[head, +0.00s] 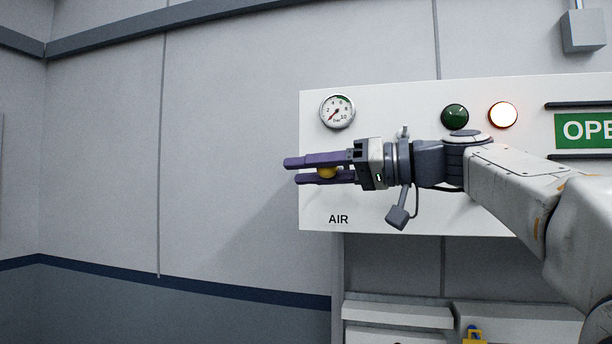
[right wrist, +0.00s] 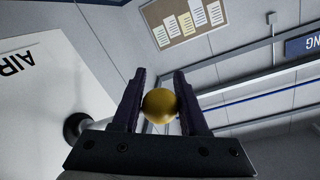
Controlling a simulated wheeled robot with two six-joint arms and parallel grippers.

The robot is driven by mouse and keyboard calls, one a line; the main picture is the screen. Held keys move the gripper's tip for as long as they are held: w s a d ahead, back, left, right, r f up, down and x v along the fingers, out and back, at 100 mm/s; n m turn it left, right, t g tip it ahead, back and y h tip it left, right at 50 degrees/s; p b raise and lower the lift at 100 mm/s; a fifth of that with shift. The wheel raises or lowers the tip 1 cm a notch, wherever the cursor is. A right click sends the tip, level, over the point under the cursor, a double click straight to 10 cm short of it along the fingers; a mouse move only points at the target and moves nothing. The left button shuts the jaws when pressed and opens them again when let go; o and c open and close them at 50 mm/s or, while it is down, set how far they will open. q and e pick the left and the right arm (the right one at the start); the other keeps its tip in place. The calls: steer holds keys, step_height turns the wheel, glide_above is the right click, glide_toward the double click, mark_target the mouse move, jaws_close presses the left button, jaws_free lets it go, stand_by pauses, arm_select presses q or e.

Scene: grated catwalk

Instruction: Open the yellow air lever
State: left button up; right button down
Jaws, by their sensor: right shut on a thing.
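The yellow air lever's round knob (head: 327,172) sits between the purple fingers of my right gripper (head: 306,170), in front of the white panel (head: 318,205) marked AIR. In the right wrist view the yellow knob (right wrist: 160,105) lies between the two fingers (right wrist: 160,92), which are shut on it. The lever's shaft is mostly hidden; a dark round fitting (right wrist: 76,126) shows beside the left finger in the right wrist view. A pressure gauge (head: 337,111) is on the panel above the gripper. My left gripper is not in view.
On the panel are a dark green button (head: 455,116), a glowing white lamp (head: 503,115) and a green sign reading OPE (head: 585,130). White cabinets (head: 398,314) and a yellow padlock-like item (head: 474,333) are below. The wall left of the panel is clear.

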steer(key=shift+r+m, duration=0.4)
steer(key=shift+c, duration=2.3)
jaws_free()
steer(key=shift+w+d, duration=0.1)
steer(key=shift+d, duration=0.05)
steer(key=shift+f, duration=0.1)
